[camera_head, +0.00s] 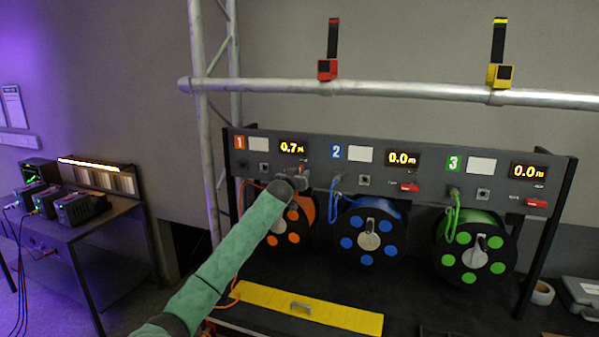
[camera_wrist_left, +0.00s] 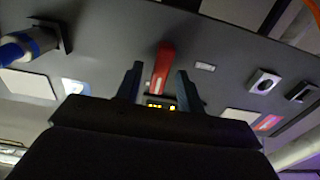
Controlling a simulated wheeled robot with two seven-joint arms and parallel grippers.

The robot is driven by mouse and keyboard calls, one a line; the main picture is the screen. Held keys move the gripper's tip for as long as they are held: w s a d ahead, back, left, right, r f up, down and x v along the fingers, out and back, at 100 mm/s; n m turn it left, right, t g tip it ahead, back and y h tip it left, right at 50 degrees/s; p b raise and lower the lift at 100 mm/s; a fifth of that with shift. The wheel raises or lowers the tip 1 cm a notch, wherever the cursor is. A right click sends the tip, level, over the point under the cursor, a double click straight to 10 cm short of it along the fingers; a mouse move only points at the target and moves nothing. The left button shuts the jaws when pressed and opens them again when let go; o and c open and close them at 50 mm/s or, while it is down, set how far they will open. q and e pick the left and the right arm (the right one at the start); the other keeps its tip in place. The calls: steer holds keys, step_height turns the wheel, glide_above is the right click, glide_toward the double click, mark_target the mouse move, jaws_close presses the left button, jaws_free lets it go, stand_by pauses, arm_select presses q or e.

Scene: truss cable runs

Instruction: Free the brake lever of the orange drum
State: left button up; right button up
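The orange drum (camera_head: 291,240), a black reel with orange dots, stands under station 1 at the left of the panel. My left gripper (camera_head: 303,174) is up at the panel above it, covering most of station 1's brake lever. In the left wrist view, the red brake lever (camera_wrist_left: 163,68) lies between the two fingers of my left gripper (camera_wrist_left: 158,85). The fingers are apart, with a gap on each side of the lever. Whether they touch it cannot be told. The right gripper is not in view.
The blue drum (camera_head: 368,240) and green drum (camera_head: 474,250) stand to the right, with red levers (camera_head: 410,187) above. A yellow bar (camera_head: 308,308) lies on the bench in front. An orange cable runs down beside my arm. A truss upright stands at left.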

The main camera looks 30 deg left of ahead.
arm_select(q)
steer(key=shift+w, duration=0.15)
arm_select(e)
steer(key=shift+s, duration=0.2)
arm_select(q)
jaws_close()
steer(key=shift+f, duration=0.1)
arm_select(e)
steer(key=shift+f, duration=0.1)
